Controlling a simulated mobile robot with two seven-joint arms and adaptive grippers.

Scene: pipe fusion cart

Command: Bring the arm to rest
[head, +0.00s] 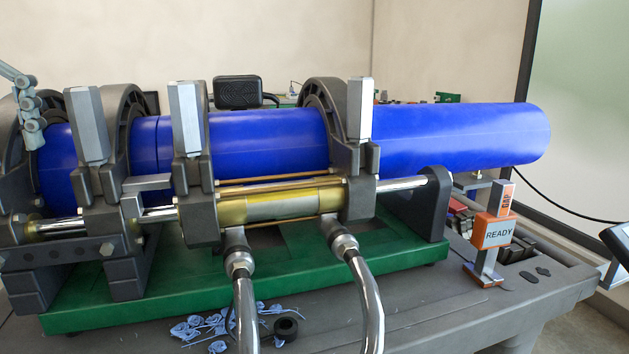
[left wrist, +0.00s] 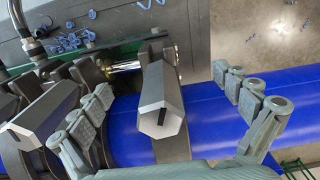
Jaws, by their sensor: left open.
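My left gripper (head: 32,120) shows at the far left edge of the head view, by the left end of the blue pipe (head: 450,136). In the left wrist view its fingers (left wrist: 168,90) are spread apart with nothing held. A grey clamp post (left wrist: 160,95) and the pipe (left wrist: 210,112) appear between and beyond the fingers there; I cannot tell how large the gap to them is. The pipe lies in several dark clamp rings of the fusion machine. My right gripper is in neither view.
The machine stands on a green base (head: 400,270) on a grey cart top (head: 440,310). Upright clamp posts (head: 186,115) rise above the pipe. Two metal hoses (head: 368,300) curve down in front. Blue shavings (head: 200,325) lie near a black ring (head: 286,328).

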